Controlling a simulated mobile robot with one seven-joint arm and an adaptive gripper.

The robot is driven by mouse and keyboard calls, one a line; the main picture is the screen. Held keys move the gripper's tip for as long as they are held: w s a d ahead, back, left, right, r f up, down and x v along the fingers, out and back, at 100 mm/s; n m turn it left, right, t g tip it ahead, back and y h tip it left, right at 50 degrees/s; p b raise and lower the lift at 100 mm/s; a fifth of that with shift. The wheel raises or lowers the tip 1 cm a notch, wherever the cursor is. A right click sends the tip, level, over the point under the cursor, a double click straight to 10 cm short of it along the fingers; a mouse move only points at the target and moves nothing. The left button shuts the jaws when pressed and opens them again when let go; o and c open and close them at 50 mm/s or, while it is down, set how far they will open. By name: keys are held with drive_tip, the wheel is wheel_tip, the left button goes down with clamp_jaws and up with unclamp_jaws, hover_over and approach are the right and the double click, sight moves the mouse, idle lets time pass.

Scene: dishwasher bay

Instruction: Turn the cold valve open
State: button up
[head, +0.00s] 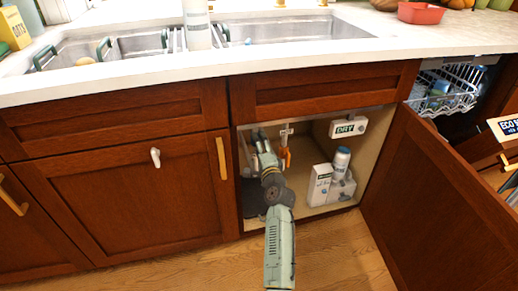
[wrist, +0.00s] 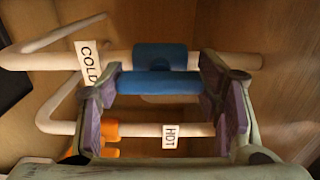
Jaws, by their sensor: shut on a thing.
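In the wrist view, the blue valve handle (wrist: 158,83) is a bar lying roughly along the upper pipe, below a blue valve body (wrist: 160,57). The COLD label (wrist: 88,63) hangs on that pipe at the left. My gripper (wrist: 162,92) has its purple-padded fingers at the bar's two ends, shut on it. In the head view, my gripper (head: 262,138) reaches into the open cabinet under the sink, and the blue handle is hidden there.
The lower pipe carries a HOT label (wrist: 169,136) and an orange valve (wrist: 110,130), close to my left finger; the orange valve also shows in the head view (head: 284,154). A white bottle (head: 341,160) and boxes (head: 320,184) stand right. The open cabinet door (head: 435,205) bounds the right side.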

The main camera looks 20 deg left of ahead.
idle(0.4)
drive_tip(key=o, duration=1.2)
drive_tip(key=shift+c, duration=0.2)
